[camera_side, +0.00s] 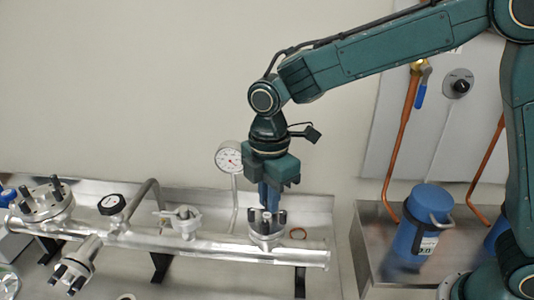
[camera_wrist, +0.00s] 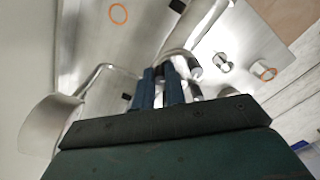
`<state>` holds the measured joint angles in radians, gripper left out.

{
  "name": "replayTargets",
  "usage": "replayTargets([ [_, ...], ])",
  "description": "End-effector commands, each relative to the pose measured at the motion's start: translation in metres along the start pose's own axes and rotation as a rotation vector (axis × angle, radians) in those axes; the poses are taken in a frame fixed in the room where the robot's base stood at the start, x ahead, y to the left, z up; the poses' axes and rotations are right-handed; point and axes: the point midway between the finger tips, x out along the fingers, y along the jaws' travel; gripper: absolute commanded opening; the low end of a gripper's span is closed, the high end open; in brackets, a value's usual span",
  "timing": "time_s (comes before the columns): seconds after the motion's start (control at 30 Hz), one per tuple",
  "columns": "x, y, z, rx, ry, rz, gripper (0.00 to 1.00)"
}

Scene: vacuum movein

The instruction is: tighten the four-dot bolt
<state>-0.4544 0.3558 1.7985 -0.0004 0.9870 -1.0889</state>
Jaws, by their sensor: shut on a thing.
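A silver flange (camera_side: 266,239) with several dark upright bolts stands near the right end of the metal pipe in the side view. My gripper (camera_side: 268,208) points straight down over this flange, its blue fingers among the bolts. In the wrist view my gripper (camera_wrist: 162,78) shows its two blue fingers close together, shut on a bolt that they mostly hide. Another bolt (camera_wrist: 194,68) of the flange stands just right of the fingers. The dot marks are too small to read, so I cannot tell which bolt is the four-dot one.
A dial gauge (camera_side: 230,158) stands close behind my gripper on the left. A clamp (camera_side: 183,221), a black-capped valve (camera_side: 111,204) and another bolted flange (camera_side: 42,203) lie further left. An orange ring (camera_side: 298,233) lies right of the flange. A blue cylinder (camera_side: 424,228) stands at right.

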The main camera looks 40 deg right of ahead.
Motion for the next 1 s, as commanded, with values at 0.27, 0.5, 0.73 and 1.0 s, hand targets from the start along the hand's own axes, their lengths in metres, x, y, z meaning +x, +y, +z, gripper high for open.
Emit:
replayTargets([
  [0.27, 0.0, 0.0002, 0.0008, 0.016, -0.001, 0.0, 0.0],
  [0.5, 0.0001, 0.0002, 0.0008, 0.015, -0.001, 0.0, 0.3],
  [0.73, 0.0, 0.0001, 0.0004, 0.013, -0.001, 0.0, 0.35],
  [1.0, -0.0056, 0.0005, 0.0, 0.012, 0.001, 0.002, 0.35],
])
